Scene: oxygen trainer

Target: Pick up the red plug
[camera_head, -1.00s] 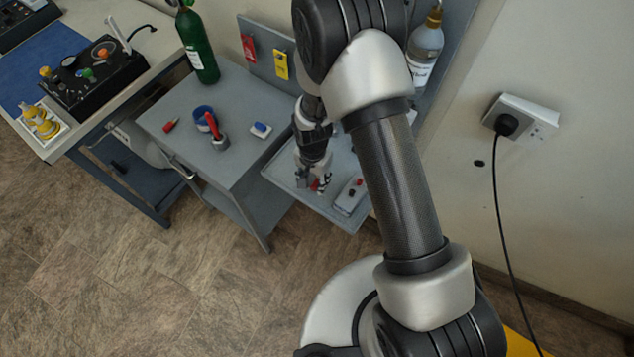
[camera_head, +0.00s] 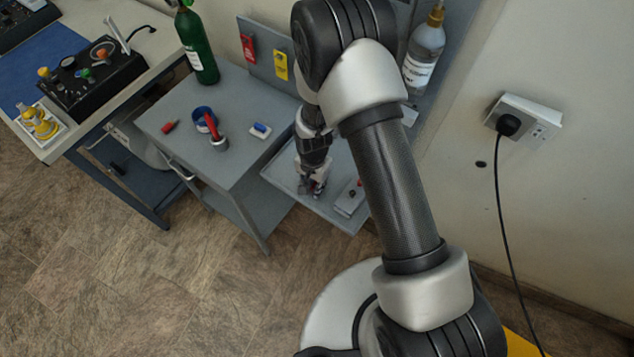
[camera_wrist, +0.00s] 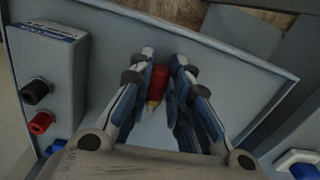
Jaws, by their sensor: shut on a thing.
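The red plug (camera_wrist: 157,84) shows in the wrist view as a short red body with a tan tip, lying between the two fingers of my gripper (camera_wrist: 162,70). The fingers are shut on it from both sides, just above or at the grey tray (camera_wrist: 215,45); I cannot tell whether the plug touches the tray. In the head view my gripper (camera_head: 312,186) is low over the tray, and the plug is hidden there by the fingers.
A grey box with black and red sockets (camera_wrist: 50,85) stands on the tray beside my gripper; it also shows in the head view (camera_head: 350,198). The grey table (camera_head: 190,150) to the left holds a blue tape roll (camera_head: 199,113), a red item (camera_head: 169,126) and a white-blue block (camera_head: 260,131).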

